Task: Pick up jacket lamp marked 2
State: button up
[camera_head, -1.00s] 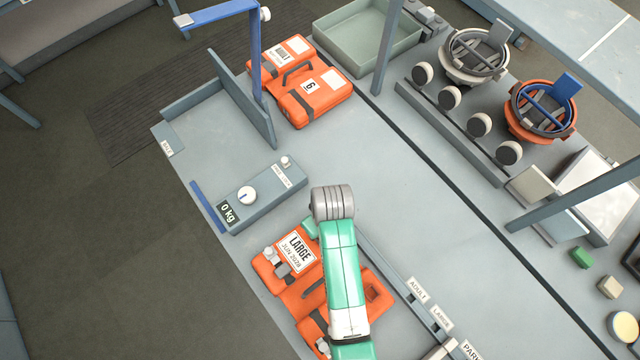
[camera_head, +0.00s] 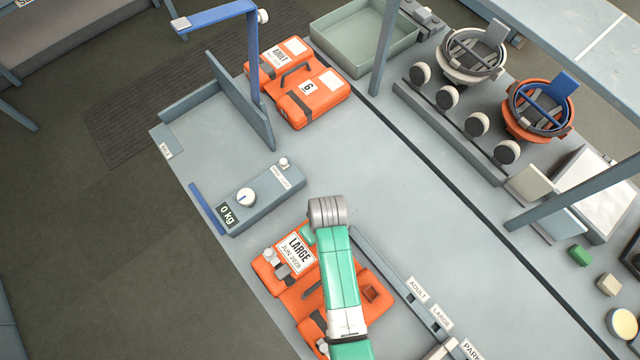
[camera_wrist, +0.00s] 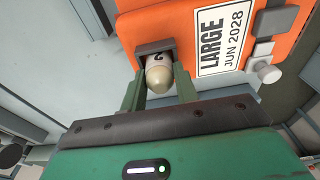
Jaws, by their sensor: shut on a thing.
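The lamp (camera_wrist: 158,74) is a small pale cylinder with a cream domed end, in the wrist view. A dark mark on its side is partly visible, but I cannot read it surely. It sits at a dark grey holder (camera_wrist: 155,47) on the edge of an orange jacket (camera_wrist: 165,22) labelled LARGE, JUN 2028. My gripper (camera_wrist: 162,84) is shut on the lamp, one green finger on each side. In the head view the jacket (camera_head: 268,277) lies on the bench under my arm, which hides the lamp and my fingertips.
A scale (camera_head: 262,197) reading 0 kg stands behind the jacket. An orange pack marked 6 (camera_head: 330,88) and a green tray (camera_head: 340,52) are at the back. A low rail (camera_head: 380,259) runs right of the jacket. The middle of the bench is clear.

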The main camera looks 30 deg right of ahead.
jog(key=shift+r, duration=0.35)
jog(key=r, duration=0.2)
jog(key=shift+s+r, duration=0.35)
jog(key=shift+r, duration=0.05)
jog(key=s+r, duration=0.1)
jog(key=s, duration=1.4)
jog(key=shift+s+d+r+b, duration=0.15)
jog(key=shift+d+r+b, duration=0.1)
jog(key=shift+b, duration=0.2)
